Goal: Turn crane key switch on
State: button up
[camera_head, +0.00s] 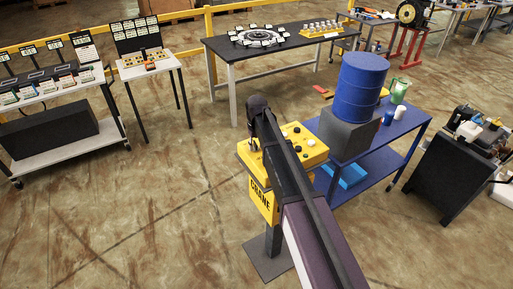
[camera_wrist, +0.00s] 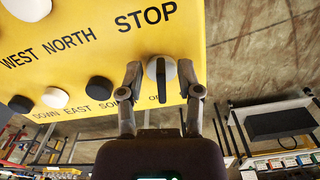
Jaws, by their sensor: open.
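The crane control box is yellow, with CRANE on its front, and stands on a post in the head view (camera_head: 310,150). Its face fills much of the wrist view (camera_wrist: 90,60). The key switch (camera_wrist: 161,78) is a round white knob with a dark bar across it, near the panel edge below STOP. The bar points nearly straight up and down in the wrist view. My gripper (camera_wrist: 160,69) is open, with one finger on each side of the knob. The fingers appear apart from the bar. A label beside the switch is partly hidden. In the head view my arm hides the switch.
Black and white buttons (camera_wrist: 55,97) labelled with directions sit left of the switch. A blue cart (camera_head: 385,165) with a blue barrel (camera_head: 360,85) stands right behind the box. Open floor (camera_head: 150,200) lies to the left.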

grip_shut()
dwell(0.4)
jog(key=shift+s+a+m, duration=0.1)
jog(key=shift+a+m, duration=0.1)
jog(key=shift+m, duration=1.8)
grip_release()
